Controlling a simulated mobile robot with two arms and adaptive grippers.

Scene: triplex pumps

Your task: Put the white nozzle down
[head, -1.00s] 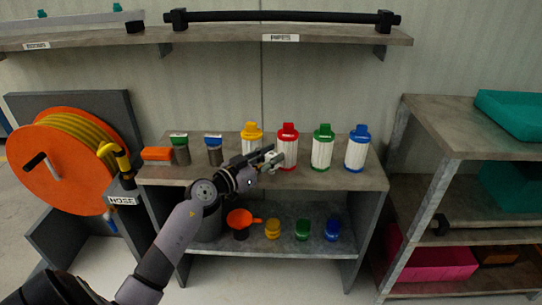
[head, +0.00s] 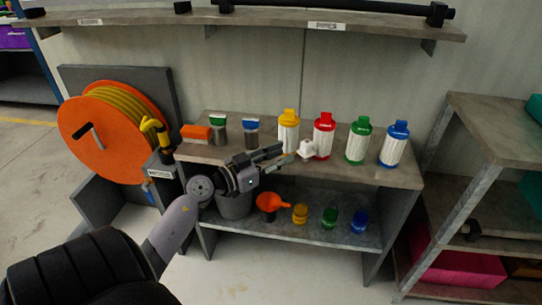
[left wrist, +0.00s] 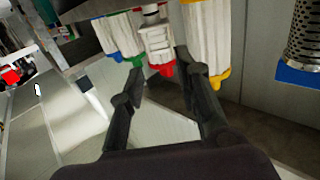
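The white nozzle (head: 307,149) stands on the upper shelf of the workbench (head: 404,176), in front of the red-and-white canister (head: 324,134). It also shows in the left wrist view (left wrist: 157,36), which is upside down, beyond the fingertips. My left gripper (head: 284,154) is just left of and in front of the nozzle. In the left wrist view its two fingers (left wrist: 160,66) are spread apart with nothing held between them. A small gap to the nozzle shows in the head view. My right gripper is not in view.
Yellow (head: 288,131), green (head: 358,140) and blue (head: 394,144) canisters stand along the bench back. A grey bucket (head: 235,206), an orange funnel (head: 270,203) and coloured caps sit on the lower shelf. A hose reel (head: 105,135) stands left.

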